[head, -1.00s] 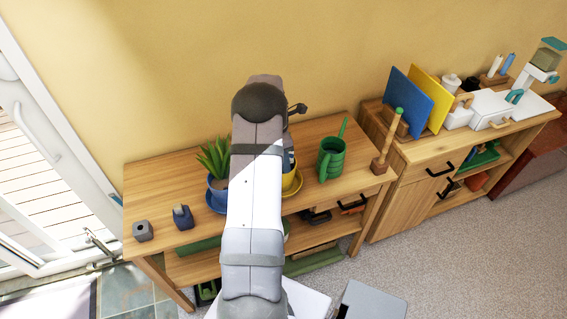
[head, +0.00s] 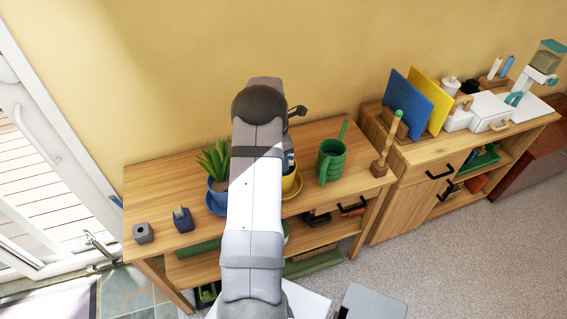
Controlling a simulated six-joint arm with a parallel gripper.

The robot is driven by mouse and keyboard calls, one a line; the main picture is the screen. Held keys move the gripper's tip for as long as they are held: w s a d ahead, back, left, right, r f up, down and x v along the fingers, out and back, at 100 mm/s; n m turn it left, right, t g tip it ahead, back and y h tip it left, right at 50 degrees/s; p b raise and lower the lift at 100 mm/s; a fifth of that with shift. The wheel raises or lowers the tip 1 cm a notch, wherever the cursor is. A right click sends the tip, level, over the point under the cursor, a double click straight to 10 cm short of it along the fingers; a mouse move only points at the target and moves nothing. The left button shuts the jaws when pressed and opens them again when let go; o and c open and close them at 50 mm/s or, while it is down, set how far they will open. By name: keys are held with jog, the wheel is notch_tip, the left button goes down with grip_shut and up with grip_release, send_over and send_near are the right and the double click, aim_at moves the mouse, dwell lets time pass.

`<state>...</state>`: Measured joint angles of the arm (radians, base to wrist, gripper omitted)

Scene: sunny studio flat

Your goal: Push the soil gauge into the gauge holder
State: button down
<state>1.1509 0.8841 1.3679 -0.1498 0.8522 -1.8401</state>
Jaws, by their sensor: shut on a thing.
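My arm reaches over the wooden bench and hides most of my gripper. Only a dark and pale sliver of the gripper (head: 289,158) shows right of my arm, above a yellow pot. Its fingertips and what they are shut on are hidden. I cannot make out the soil gauge. Two small blocks stand on the bench's left end: a grey block (head: 143,233) with a dark opening in its top, and a dark blue block (head: 183,220) with a tan piece. I cannot tell whether either is the gauge holder.
The yellow pot (head: 293,186) is partly behind my arm. A potted plant (head: 216,162) on a blue saucer stands left of it. A green watering can (head: 330,161) and a wooden stand with a green-topped stick (head: 387,146) are right. The bench's front-left is mostly clear.

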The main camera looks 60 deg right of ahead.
jog(key=shift+r+p, duration=2.55)
jog(key=shift+r, duration=0.85)
